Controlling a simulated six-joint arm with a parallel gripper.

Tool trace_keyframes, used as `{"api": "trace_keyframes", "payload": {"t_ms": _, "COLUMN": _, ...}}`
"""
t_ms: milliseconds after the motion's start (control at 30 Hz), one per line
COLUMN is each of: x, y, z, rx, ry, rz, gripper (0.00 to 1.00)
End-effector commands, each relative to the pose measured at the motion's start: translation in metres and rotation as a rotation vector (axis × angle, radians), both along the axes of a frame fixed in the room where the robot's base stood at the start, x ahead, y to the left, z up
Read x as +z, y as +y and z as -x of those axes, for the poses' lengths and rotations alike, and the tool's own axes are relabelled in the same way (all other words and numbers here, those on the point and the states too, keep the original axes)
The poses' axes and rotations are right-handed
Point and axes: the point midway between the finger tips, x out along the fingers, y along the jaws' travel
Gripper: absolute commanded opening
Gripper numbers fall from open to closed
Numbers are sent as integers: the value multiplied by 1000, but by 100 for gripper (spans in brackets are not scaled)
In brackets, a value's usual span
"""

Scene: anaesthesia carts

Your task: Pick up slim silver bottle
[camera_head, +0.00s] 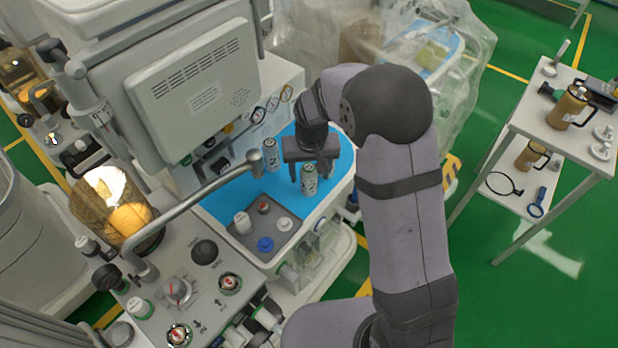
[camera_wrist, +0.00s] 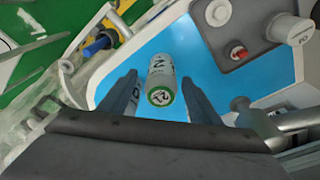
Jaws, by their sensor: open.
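A slim silver-grey bottle (camera_head: 309,182) with dark lettering stands on the blue worktop, close to the grey tray. In the wrist view the bottle (camera_wrist: 161,82) shows its green-and-white cap and lies between the two fingers, with a gap on each side. My gripper (camera_head: 309,172) points down over the bottle with its fingers open, and partly hides the bottle's top in the head view.
A grey tray (camera_head: 243,246) with white, red and blue-capped items sits beside the bottle. A metal arm (camera_head: 205,188) of the machine reaches over the worktop at left. A white cart (camera_head: 560,125) with brown jugs stands at the far right.

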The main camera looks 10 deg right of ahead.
Motion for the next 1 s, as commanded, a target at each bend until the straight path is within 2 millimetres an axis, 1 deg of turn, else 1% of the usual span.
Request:
{"api": "trace_keyframes", "payload": {"t_ms": 300, "x": -32, "y": 2, "z": -4, "rx": 0, "ry": 3, "rz": 1, "gripper": 57}}
{"api": "trace_keyframes", "payload": {"t_ms": 400, "x": -39, "y": 2, "z": -5, "rx": 0, "ry": 2, "rz": 1, "gripper": 57}}
{"api": "trace_keyframes", "payload": {"t_ms": 533, "x": -43, "y": 2, "z": -6, "rx": 0, "ry": 0, "rz": 0, "gripper": 57}}
{"api": "trace_keyframes", "payload": {"t_ms": 733, "x": -43, "y": 2, "z": -6, "rx": 0, "ry": 0, "rz": 0, "gripper": 57}}
{"api": "trace_keyframes", "payload": {"t_ms": 767, "x": -43, "y": 2, "z": -6, "rx": 0, "ry": 0, "rz": 0, "gripper": 50}}
{"api": "trace_keyframes", "payload": {"t_ms": 800, "x": -43, "y": 2, "z": -6, "rx": 0, "ry": 0, "rz": 0, "gripper": 41}}
{"api": "trace_keyframes", "payload": {"t_ms": 867, "x": -43, "y": 2, "z": -6, "rx": 0, "ry": 0, "rz": 0, "gripper": 26}}
{"api": "trace_keyframes", "payload": {"t_ms": 900, "x": -43, "y": 2, "z": -6, "rx": 0, "ry": 0, "rz": 0, "gripper": 17}}
{"api": "trace_keyframes", "payload": {"t_ms": 933, "x": -43, "y": 2, "z": -6, "rx": 0, "ry": 0, "rz": 0, "gripper": 11}}
{"api": "trace_keyframes", "payload": {"t_ms": 1000, "x": -43, "y": 2, "z": -6, "rx": 0, "ry": -1, "rz": 0, "gripper": 11}}
